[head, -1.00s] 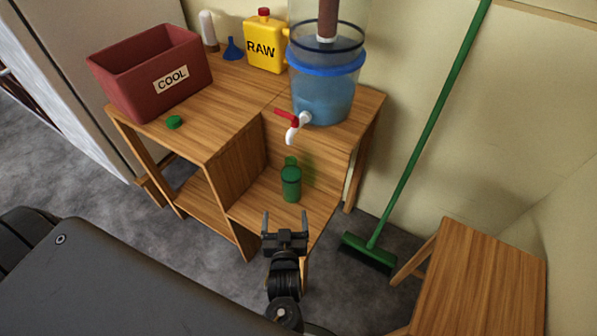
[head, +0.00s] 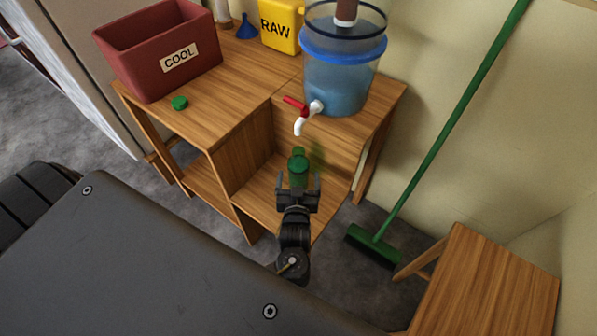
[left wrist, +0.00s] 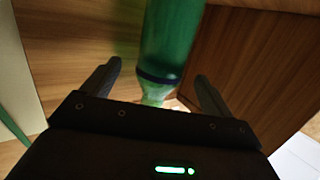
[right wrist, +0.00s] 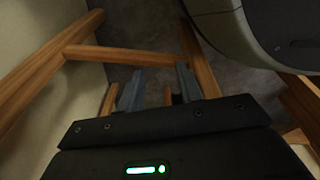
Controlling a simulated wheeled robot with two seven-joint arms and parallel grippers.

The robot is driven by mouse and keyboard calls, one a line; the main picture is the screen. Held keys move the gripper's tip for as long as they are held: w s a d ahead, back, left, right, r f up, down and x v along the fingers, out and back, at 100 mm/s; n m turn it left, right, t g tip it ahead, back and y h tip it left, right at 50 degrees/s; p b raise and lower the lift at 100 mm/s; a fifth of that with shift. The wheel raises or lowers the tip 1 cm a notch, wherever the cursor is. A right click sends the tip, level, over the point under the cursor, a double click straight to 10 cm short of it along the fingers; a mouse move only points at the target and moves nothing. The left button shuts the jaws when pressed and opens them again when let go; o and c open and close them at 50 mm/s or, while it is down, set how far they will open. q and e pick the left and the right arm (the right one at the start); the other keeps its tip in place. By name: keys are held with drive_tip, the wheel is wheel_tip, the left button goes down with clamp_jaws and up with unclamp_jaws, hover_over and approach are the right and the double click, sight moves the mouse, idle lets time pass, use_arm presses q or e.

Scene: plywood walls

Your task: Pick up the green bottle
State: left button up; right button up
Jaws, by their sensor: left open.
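The green bottle (head: 299,168) stands upright on the low shelf of the wooden stand, below the tap. Its lower part is hidden behind my left gripper (head: 298,180) in the head view. In the left wrist view the bottle (left wrist: 172,40) lies just ahead of the left gripper (left wrist: 158,72), roughly in line with the gap between its fingers. The left fingers are open, and I see no clear contact. My right gripper (right wrist: 157,74) shows only in its wrist view, with its fingers apart and nothing between them.
A water dispenser (head: 340,85) with a red-handled tap (head: 298,106) stands above the bottle. The upper top (head: 235,90) holds a red COOL bin (head: 128,57), a green cap (head: 180,103) and a yellow RAW jug (head: 281,30). A green broom (head: 445,135) leans right, near a wooden table (head: 485,285).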

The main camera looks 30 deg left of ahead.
sight(298, 175)
use_arm(q)
drive_tip(key=x, duration=0.4)
drive_tip(key=shift+w+a, duration=0.15)
drive_tip(key=shift+a, duration=0.05)
drive_tip(key=shift+w+a, duration=0.15)
drive_tip(key=shift+w, duration=0.2)
drive_tip(key=c, duration=1.5)
drive_tip(key=shift+r, duration=0.15)
